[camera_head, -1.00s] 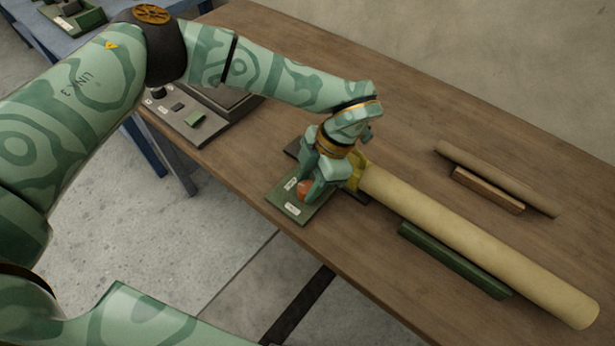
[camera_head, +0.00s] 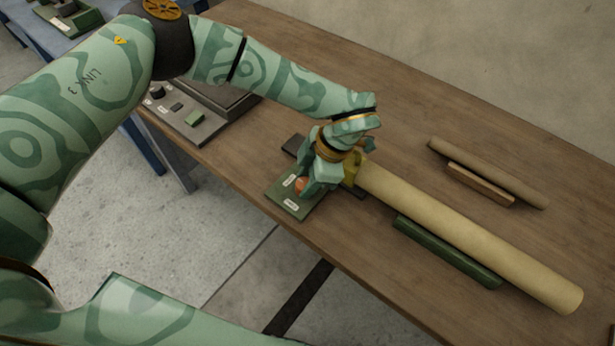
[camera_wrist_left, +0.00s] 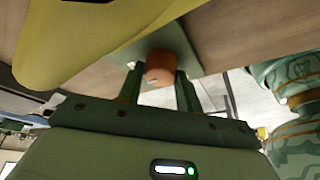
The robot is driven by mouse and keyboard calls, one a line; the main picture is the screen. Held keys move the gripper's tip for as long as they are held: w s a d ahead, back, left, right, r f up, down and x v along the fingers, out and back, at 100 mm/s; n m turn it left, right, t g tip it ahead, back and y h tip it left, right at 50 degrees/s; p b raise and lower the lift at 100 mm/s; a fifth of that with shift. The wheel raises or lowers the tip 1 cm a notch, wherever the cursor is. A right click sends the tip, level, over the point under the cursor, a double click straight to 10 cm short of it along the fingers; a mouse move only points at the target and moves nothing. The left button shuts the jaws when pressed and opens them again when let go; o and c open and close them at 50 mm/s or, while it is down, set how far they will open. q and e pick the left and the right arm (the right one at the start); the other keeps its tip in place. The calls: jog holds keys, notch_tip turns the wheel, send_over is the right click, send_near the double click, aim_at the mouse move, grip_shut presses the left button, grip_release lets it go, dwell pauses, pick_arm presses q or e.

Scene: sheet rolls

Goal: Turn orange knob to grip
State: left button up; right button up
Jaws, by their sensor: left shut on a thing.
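The orange knob (camera_head: 301,185) stands on a small green plate (camera_head: 290,207) with two white labels at the table's near edge. My left gripper (camera_head: 313,186) is over the plate with its fingers shut on the knob. In the left wrist view the knob (camera_wrist_left: 160,66) sits between the two dark green fingertips (camera_wrist_left: 159,84). The label lettering is too small to read. My right gripper is not in view.
A long cream roll (camera_head: 470,235) with a yellow end piece (camera_head: 352,168) lies right beside the gripper. A green block (camera_head: 447,252) lies along it. A thinner brown roll (camera_head: 487,173) and wooden block (camera_head: 480,184) are farther right. A grey control panel (camera_head: 180,117) is at left.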

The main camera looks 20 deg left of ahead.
pick_arm(q)
jog(key=o, duration=1)
jog(key=p+v, duration=0.3)
jog(key=v, duration=1.3)
jog(key=shift+r, duration=0.2)
jog(key=shift+f, duration=0.1)
